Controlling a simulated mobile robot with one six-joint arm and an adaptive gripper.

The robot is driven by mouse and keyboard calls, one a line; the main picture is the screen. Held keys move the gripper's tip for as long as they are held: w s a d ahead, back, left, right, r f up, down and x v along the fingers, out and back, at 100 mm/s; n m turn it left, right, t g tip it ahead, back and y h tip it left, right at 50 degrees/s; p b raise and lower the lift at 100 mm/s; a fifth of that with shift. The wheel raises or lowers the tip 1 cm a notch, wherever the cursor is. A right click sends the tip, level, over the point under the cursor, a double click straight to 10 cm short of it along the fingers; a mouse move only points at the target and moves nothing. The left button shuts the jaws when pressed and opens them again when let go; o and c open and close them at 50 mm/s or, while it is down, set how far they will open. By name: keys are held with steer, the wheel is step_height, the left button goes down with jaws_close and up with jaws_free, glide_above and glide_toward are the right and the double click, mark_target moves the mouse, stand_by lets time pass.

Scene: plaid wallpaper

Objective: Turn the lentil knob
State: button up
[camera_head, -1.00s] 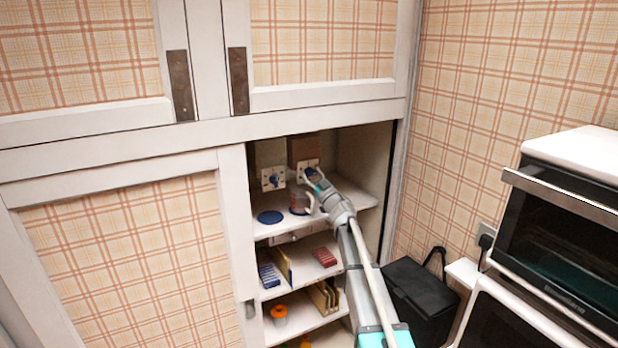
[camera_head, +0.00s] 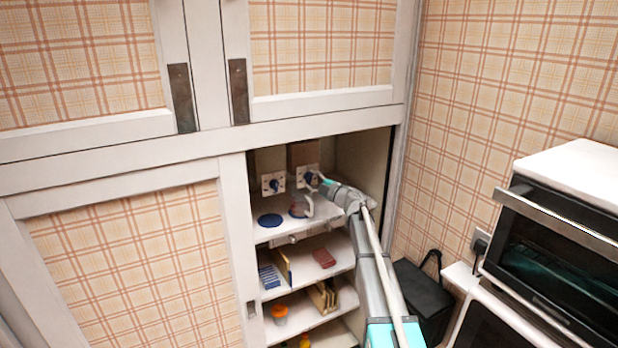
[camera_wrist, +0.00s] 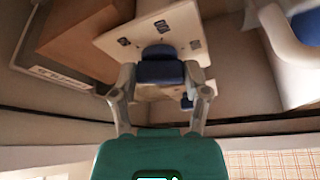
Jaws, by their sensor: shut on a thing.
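Two white dispenser plates with blue knobs stand side by side on the cupboard's top shelf. My gripper (camera_head: 320,180) is at the right-hand blue knob (camera_head: 308,178), reaching in from the right. In the wrist view, my gripper's two fingers are closed around this blue knob (camera_wrist: 160,66), one on each side. The white plate (camera_wrist: 185,28) behind it carries dark markings and looks tilted in that view. The left blue knob (camera_head: 274,185) is free. I cannot read which one is labelled lentil.
Below the knobs are a blue disc (camera_head: 270,220) and a pale cup (camera_head: 306,208), near my wrist. Lower shelves hold small boxes and an orange jar (camera_head: 280,313). The cupboard's right wall is close to my arm. An oven (camera_head: 560,250) stands at right.

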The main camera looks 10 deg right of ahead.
steer(key=n+g+p, duration=0.1)
steer(key=n, duration=0.2)
steer(key=shift+s+a+r+p, duration=0.1)
steer(key=shift+s+p, duration=0.05)
steer(key=shift+p, duration=0.2)
steer(key=shift+n+g+h+p, duration=0.3)
steer(key=shift+n+p, duration=0.05)
steer(key=shift+n, duration=0.45)
steer(key=shift+s, duration=0.1)
steer(key=o, duration=1.2)
steer(key=shift+c, duration=0.2)
steer(key=v, duration=1.2)
